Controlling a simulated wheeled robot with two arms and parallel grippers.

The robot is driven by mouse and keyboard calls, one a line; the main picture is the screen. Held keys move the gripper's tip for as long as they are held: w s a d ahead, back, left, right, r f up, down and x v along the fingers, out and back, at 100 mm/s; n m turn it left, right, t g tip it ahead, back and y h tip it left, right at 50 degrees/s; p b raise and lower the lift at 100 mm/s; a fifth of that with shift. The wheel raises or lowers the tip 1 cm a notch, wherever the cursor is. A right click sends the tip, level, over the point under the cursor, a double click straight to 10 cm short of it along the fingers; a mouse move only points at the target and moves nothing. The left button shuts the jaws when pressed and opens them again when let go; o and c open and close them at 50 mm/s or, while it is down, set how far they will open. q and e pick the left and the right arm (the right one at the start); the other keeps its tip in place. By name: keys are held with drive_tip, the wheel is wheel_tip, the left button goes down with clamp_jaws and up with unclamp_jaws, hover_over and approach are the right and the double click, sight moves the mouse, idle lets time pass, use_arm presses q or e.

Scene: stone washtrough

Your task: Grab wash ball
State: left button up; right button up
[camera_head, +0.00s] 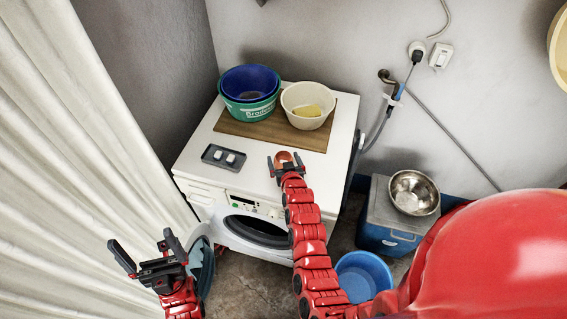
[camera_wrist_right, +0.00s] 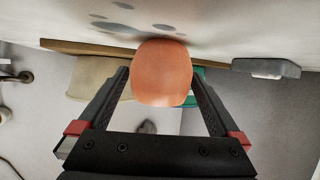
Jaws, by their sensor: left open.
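An orange wash ball (camera_head: 283,157) is at the front part of the white washing machine's top (camera_head: 240,156). In the right wrist view, the wash ball (camera_wrist_right: 162,72) sits between the two black fingers of my right gripper (camera_wrist_right: 162,75), and both fingers appear to touch its sides. My right gripper (camera_head: 284,163) is shut on it. I cannot tell whether the ball still touches the machine top. My left gripper (camera_head: 147,256) is open and empty, low at the left in front of the curtain.
A grey tray (camera_head: 212,155) with two white pieces lies left of the ball. A wooden board (camera_head: 250,132) behind carries blue and green basins (camera_head: 250,84) and a cream basin (camera_head: 290,98). A white curtain (camera_head: 90,150) hangs left. A blue cooler (camera_head: 385,240) with a metal bowl (camera_head: 413,192) stands right.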

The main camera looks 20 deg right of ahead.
sight(284, 154)
drive_tip(key=c, duration=1.2)
drive_tip(key=shift+o, duration=0.2)
drive_tip(key=shift+r, duration=0.1)
drive_tip(key=shift+r+b, duration=1.25)
drive_tip(key=shift+r, duration=0.3)
drive_tip(key=s+a+b, duration=0.1)
drive_tip(key=s, duration=0.1)
drive_tip(key=s+a+b, duration=0.1)
drive_tip(key=s, duration=0.2)
drive_tip(key=s+a+b, duration=0.1)
drive_tip(key=s, duration=0.1)
drive_tip(key=shift+s+a+r, duration=0.2)
drive_tip(key=shift+s+a, duration=0.05)
drive_tip(key=shift+s, duration=0.05)
drive_tip(key=s+a+r, duration=0.1)
drive_tip(key=s+a, duration=0.2)
drive_tip(key=s, duration=0.4)
drive_tip(key=shift+r, duration=0.15)
